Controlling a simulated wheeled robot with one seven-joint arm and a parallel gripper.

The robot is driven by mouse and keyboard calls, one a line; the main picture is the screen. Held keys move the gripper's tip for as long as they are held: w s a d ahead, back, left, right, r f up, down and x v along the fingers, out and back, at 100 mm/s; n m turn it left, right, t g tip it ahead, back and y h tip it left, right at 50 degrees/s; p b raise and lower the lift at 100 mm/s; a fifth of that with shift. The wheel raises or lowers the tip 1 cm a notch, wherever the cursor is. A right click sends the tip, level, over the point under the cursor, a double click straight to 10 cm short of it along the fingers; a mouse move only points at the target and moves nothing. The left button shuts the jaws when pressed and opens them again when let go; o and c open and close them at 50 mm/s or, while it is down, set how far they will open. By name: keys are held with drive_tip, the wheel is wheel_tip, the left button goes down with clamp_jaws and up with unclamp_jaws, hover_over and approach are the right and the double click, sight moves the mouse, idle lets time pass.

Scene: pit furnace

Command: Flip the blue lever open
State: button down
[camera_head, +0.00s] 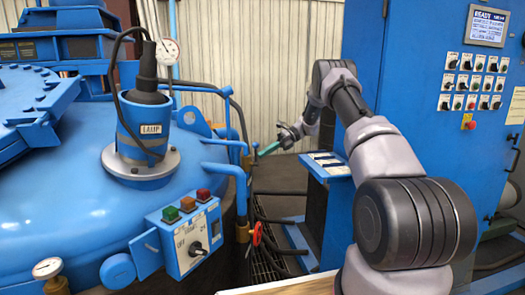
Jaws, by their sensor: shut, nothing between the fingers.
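A small teal-blue lever (268,149) sticks out to the right from the brass fitting on the blue pipe at the furnace's right side. It slopes slightly upward toward its free right end. My gripper (282,134) is at the end of my arm, close above and to the right of the lever's free end. It looks small and far off, and its fingers are shut with nothing between them. I cannot tell whether the fingers touch the lever.
A control cabinet (415,95) stands at the right. A small blue stand (318,205) is below my arm. Dark hoses (285,250) run along the floor between.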

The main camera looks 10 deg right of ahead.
drive_tip(key=f+v, duration=0.1)
drive_tip(key=v, duration=0.8)
drive_tip(key=shift+w+d, duration=0.2)
drive_tip(key=shift+d, duration=0.4)
drive_tip(key=shift+r, duration=0.1)
drive_tip(key=s+a+r+n+t+h, duration=0.25)
drive_tip(key=s+r+n, duration=0.35)
drive_tip(key=s+r, duration=0.4)
drive_tip(key=s+a+r+n+t+h, duration=0.1)
drive_tip(key=s+a+r+n+h, duration=0.45)
drive_tip(key=r, duration=0.65)
drive_tip(key=s+n+t+h, duration=0.1)
drive_tip(key=s+n+t, duration=0.2)
drive_tip(key=s, duration=1.1)
drive_tip(key=s+r+n+t+h, duration=0.1)
drive_tip(key=s+n+t, duration=0.2)
drive_tip(key=s+n, duration=0.6)
drive_tip(key=s+d, duration=0.1)
drive_tip(key=s, duration=0.4)
drive_tip(key=shift+s+n+t+h, duration=0.35)
drive_tip(key=shift+s+h, duration=0.05)
